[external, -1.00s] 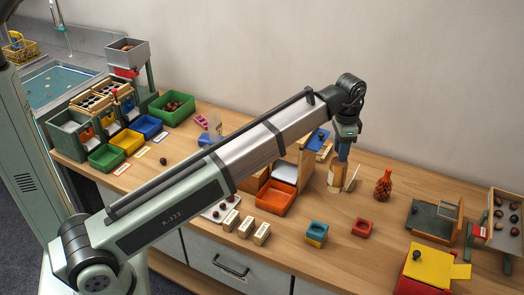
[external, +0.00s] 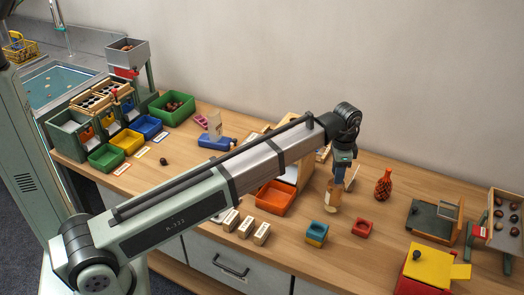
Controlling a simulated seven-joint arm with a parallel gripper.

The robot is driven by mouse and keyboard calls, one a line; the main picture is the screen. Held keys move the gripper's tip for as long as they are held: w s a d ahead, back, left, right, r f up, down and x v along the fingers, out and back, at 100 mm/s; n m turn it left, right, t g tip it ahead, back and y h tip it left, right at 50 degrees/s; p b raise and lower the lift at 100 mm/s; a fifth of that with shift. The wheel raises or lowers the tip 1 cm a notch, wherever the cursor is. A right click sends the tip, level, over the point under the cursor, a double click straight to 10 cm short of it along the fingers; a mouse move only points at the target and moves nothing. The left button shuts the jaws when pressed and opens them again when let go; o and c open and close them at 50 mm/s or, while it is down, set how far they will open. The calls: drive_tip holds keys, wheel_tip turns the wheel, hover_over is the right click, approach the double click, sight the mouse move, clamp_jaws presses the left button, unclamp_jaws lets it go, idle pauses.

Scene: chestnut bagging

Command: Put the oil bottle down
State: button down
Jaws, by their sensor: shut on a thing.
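My gripper (external: 341,174) points down over the right half of the wooden table in the external view. It is shut on the oil bottle (external: 333,197), a small amber-tan bottle with a pale label. The bottle hangs nearly upright, tilted slightly, below the jaws. Its base is near the table, behind and right of the blue-and-yellow box; I cannot tell whether it touches. The fingers hide its top.
A red bottle-shaped thing (external: 384,184) stands to the right. A teal-and-yellow box (external: 317,231) and a small red tray (external: 361,228) lie in front. An orange tray (external: 274,198) is left. Bare table (external: 385,212) lies right of the held bottle.

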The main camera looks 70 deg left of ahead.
drive_tip(key=shift+f, duration=0.6)
drive_tip(key=c, duration=0.7)
unclamp_jaws()
drive_tip(key=shift+f, duration=0.1)
drive_tip(key=shift+o, duration=0.2)
wheel_tip(320, 180, up, 12)
